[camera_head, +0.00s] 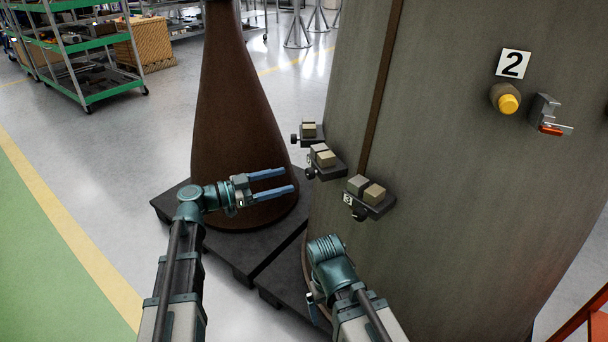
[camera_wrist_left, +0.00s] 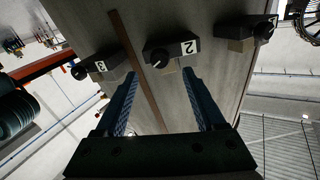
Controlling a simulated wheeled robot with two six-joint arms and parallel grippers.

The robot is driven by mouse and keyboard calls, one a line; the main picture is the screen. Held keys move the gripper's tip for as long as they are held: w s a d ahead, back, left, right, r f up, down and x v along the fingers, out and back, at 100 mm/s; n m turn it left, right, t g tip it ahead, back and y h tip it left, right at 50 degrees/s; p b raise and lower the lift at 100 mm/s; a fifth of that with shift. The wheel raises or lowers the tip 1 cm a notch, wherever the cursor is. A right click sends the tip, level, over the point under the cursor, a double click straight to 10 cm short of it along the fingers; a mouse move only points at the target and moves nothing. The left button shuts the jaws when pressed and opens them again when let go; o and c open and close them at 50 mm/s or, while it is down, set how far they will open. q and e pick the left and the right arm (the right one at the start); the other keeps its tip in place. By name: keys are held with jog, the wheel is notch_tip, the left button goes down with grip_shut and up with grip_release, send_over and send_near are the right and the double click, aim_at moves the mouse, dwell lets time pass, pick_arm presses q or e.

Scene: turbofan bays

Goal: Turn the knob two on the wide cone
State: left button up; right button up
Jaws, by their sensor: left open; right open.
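The wide cone (camera_head: 450,220) is a tall grey-brown body filling the right of the head view. Three dark brackets with black knobs stick out from its left side. The middle bracket's black knob (camera_head: 310,173) has a "2" label in the left wrist view, where the knob (camera_wrist_left: 158,58) lies ahead between the fingers. The near bracket's knob (camera_head: 359,213) is labelled 3. My left gripper (camera_head: 287,180) is open and empty, left of the middle knob and apart from it. My right arm's wrist shows low beside the cone; its fingers cannot be seen.
A narrow brown cone (camera_head: 235,110) stands behind my left gripper on a dark pallet (camera_head: 262,250). The floor at left is clear.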

aim_at(307, 175)
pick_arm(q)
jog(key=x, duration=0.7)
jog(key=shift+w+d, duration=0.1)
grip_shut()
